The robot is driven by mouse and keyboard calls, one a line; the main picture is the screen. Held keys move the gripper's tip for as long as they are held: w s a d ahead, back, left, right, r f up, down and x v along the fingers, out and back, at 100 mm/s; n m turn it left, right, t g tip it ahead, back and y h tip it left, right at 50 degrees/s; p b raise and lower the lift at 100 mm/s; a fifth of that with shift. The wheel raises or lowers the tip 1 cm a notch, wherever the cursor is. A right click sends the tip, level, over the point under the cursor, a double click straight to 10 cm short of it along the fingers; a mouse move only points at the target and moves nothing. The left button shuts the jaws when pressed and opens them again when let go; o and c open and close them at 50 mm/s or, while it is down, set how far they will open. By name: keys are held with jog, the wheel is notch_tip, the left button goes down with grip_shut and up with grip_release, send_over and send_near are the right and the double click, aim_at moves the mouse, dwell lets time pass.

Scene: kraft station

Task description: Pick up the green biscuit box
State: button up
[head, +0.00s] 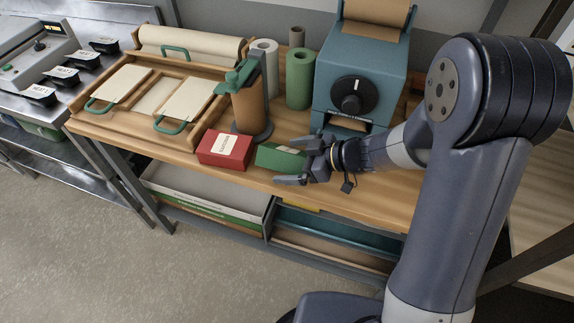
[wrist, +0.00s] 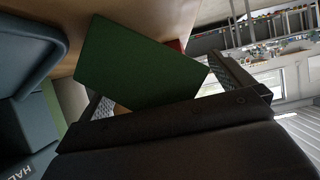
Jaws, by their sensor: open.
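The green biscuit box (head: 281,157) lies on the wooden table near its front edge, just right of a red box (head: 225,150). My gripper (head: 300,161) is open at the right end of the green box, with one finger toward the back and the other toward the table's front edge. In the wrist view the green box (wrist: 135,65) shows as a broad green face between the two fingers (wrist: 160,92). I cannot tell whether either finger touches it. Part of the box's right end is hidden by my gripper in the head view.
A tape or paper dispenser (head: 248,105) stands behind the red box. A blue machine with a black dial (head: 362,75) stands behind my gripper. A green roll (head: 299,80) is behind the box. A wooden tray rack (head: 160,85) fills the table's left. Bins (head: 205,195) sit below.

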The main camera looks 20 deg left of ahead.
jog(key=shift+s+a+f, duration=0.2)
jog(key=shift+a+f, duration=0.1)
jog(key=shift+f, duration=0.15)
jog(key=shift+s+a+f, duration=0.15)
jog(key=shift+a+f, duration=0.1)
jog(key=shift+f, duration=0.15)
jog(key=shift+w+a+f, duration=0.1)
jog(key=shift+w+a, duration=0.2)
jog(key=shift+a, duration=0.1)
jog(key=shift+c, duration=0.2)
jog(key=shift+d, duration=0.1)
jog(key=shift+c, duration=0.9)
jog(key=shift+r, duration=0.3)
jog(key=c, duration=0.9)
